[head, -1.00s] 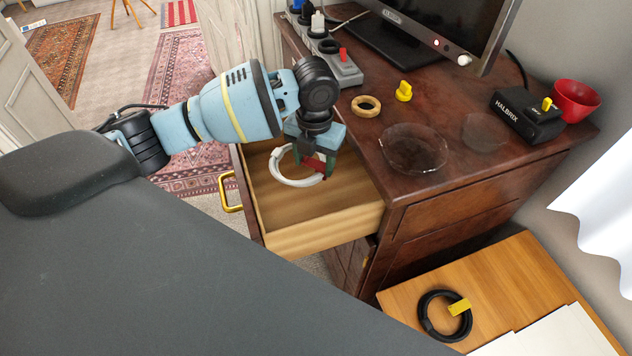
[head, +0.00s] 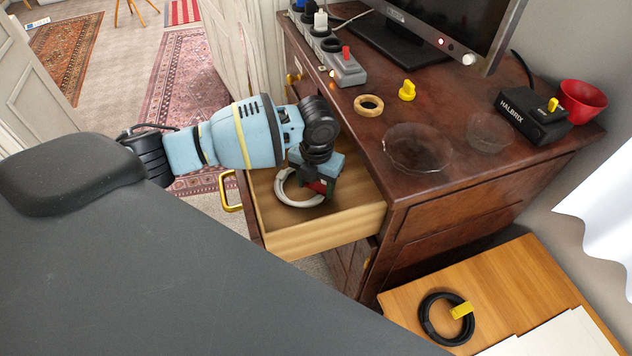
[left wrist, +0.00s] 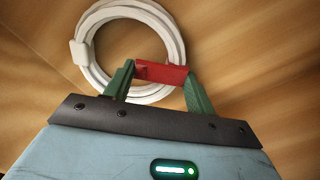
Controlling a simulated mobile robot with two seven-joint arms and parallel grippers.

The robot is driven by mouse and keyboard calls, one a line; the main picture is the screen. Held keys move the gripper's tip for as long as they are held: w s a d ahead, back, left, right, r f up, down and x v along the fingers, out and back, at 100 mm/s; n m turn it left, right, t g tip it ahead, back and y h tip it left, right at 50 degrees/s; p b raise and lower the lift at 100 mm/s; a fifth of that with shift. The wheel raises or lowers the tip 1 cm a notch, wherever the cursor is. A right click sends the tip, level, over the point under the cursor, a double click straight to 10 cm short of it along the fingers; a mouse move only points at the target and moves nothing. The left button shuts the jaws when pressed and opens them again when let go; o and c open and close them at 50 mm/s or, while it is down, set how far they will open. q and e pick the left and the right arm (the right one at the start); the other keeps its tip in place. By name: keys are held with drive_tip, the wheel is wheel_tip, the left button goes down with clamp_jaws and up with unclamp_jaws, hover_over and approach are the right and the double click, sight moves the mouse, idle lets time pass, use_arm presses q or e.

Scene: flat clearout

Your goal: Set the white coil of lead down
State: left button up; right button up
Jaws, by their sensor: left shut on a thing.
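The white coil of lead (head: 283,191) is inside the open drawer (head: 330,226), low over or on its wooden floor; I cannot tell if it touches. A red tag (left wrist: 160,73) is on the coil. My left gripper (head: 318,187) reaches down into the drawer from above and is shut on the coil at the red tag. In the left wrist view the white coil (left wrist: 88,32) extends beyond the green fingertips (left wrist: 160,80), with wood behind it. My right gripper is not in view.
The dresser top (head: 400,205) beside the drawer carries a wooden ring (head: 368,105), a yellow piece (head: 407,91), a glass dish (head: 416,150), a power strip (head: 345,70), a black box (head: 530,115) and a red bowl (head: 580,100). A black coil (head: 430,325) lies on a lower wooden table.

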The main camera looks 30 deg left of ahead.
use_arm(q)
drive_tip(key=shift+f, duration=0.1)
drive_tip(key=o, duration=1.3)
wheel_tip(320, 180, up, 12)
drive_tip(key=shift+p, duration=0.4)
drive_tip(key=shift+d, duration=0.1)
